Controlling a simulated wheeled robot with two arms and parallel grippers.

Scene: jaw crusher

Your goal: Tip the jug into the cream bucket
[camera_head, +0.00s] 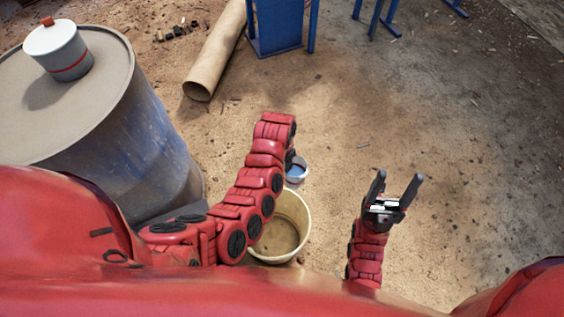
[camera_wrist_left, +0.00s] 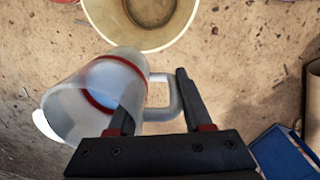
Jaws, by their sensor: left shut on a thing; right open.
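The jug (camera_wrist_left: 80,105) is pale and translucent with a red band and a side handle. My left gripper (camera_wrist_left: 158,105) is shut on the handle in the left wrist view, where the jug lies at a slant across the picture. In the head view a small part of the jug (camera_head: 297,171) shows just past my left arm, whose fingers are mostly hidden. The cream bucket (camera_head: 303,216) stands on the ground beside that arm, partly covered by it. Its rim shows above the jug in the left wrist view (camera_wrist_left: 95,28). My right gripper (camera_head: 397,187) is open and empty, right of the bucket.
A large blue-grey drum (camera_head: 150,130) stands at left with a lidded grey pot (camera_head: 62,55) on top. A cardboard tube (camera_head: 215,55) lies behind, near a blue metal stand (camera_head: 276,25). The sandy ground at right is mostly clear.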

